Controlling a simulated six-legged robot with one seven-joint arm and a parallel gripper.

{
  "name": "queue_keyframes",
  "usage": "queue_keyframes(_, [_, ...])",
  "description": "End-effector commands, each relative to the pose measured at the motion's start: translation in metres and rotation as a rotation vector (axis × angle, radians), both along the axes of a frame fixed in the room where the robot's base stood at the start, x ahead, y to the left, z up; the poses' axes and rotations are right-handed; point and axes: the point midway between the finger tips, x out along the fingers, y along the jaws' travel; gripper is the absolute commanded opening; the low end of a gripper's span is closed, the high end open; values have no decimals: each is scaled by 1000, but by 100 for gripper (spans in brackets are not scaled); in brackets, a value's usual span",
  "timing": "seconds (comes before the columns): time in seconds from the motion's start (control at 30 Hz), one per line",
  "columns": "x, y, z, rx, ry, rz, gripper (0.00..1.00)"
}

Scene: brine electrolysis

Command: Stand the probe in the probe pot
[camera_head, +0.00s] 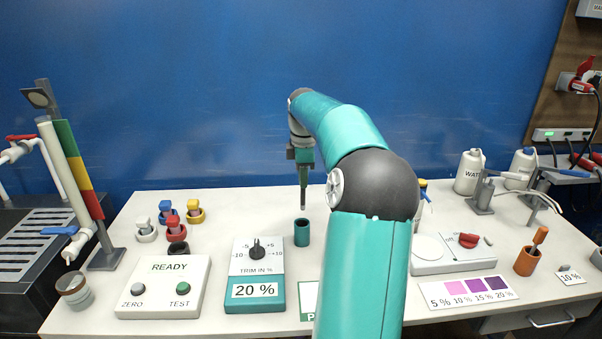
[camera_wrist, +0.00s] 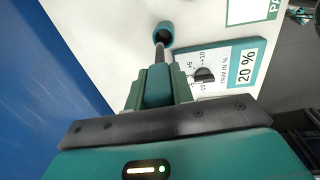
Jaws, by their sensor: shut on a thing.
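My gripper (camera_head: 303,168) points straight down in the head view and is shut on the probe. The probe (camera_head: 303,200) hangs upright with its thin dark rod downward; in the wrist view its teal handle (camera_wrist: 158,88) sits between my fingers. The probe pot (camera_head: 302,234) is a small teal cup with a dark open mouth, standing on the white table. In the head view the rod's tip is just above the pot. In the wrist view the tip overlaps the mouth of the pot (camera_wrist: 163,30); I cannot tell whether it is exactly centred.
A trim dial panel (camera_head: 257,262) reading 20 % stands in front and left of the pot. Coloured caps (camera_head: 176,230) and a READY box (camera_head: 165,285) are further left. A white device (camera_head: 425,265) and a colour chart (camera_head: 470,292) lie right of my arm. A blue wall is behind.

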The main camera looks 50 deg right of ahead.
Motion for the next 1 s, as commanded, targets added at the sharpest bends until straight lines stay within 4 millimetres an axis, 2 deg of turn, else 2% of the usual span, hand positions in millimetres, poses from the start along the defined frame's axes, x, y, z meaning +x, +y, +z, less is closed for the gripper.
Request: queue_keyframes(1.0, [4,3,-74,0,-1,2,1])
